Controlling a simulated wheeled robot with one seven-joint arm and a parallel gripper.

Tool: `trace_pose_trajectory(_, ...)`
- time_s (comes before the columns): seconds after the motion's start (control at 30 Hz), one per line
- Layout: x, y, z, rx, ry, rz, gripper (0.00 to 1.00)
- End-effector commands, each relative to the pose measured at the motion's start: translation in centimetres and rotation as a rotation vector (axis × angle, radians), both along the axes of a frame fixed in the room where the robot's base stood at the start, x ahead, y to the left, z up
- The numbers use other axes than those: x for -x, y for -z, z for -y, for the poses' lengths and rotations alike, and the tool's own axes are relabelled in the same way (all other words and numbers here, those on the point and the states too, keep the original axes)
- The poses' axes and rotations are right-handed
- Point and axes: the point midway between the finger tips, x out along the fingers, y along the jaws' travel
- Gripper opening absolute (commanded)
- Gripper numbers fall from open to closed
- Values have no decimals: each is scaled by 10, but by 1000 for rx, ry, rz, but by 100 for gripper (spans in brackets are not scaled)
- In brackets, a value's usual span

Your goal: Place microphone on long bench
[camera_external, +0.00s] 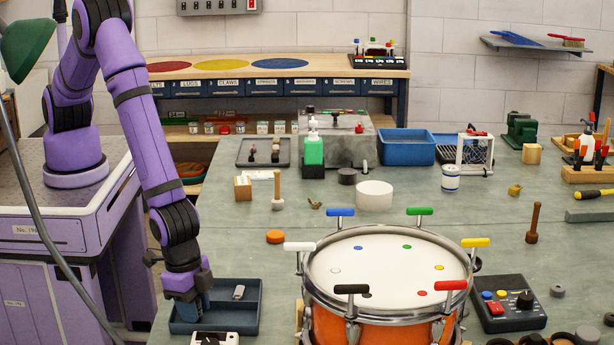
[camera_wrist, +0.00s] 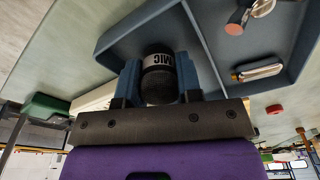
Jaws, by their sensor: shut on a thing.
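The microphone (camera_wrist: 160,62), a dark cylinder with a white band reading MIC, is clamped between the blue fingers of my gripper (camera_wrist: 158,85) in the wrist view. In the external view my gripper (camera_external: 190,305) points down into the left part of a dark blue-grey tray (camera_external: 252,322) at the front left of a large grey-green bench (camera_external: 420,205). The microphone cannot be made out there. Whether it touches the tray floor is unclear. A wooden-topped bench (camera_external: 340,73) with red, yellow and blue discs stands at the back wall. The pictures do not settle which is the long bench.
A small metal item (camera_external: 238,292) lies in the tray's other compartment. An orange drum (camera_external: 385,290) with coloured-handled keys stands to the right. A white-topped device (camera_external: 214,339) sits in front of the tray. An orange puck (camera_external: 275,236) lies behind it. Bare bench surrounds the puck.

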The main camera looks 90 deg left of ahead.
Motion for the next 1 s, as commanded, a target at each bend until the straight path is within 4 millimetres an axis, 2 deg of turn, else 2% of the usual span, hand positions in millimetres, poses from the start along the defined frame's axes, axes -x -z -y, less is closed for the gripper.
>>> trace_pose_trajectory(0.47,0,7,0,0,0,0,6)
trace_pose_trajectory(0.5,0,7,0,0,0,0,38)
trace_pose_trajectory(0.6,0,7,0,0,0,0,60)
trace_pose_trajectory(0.87,1,6,2,2,1,0,63)
trace_pose_trajectory(1.0,2,-4,2,5,2,2,63)
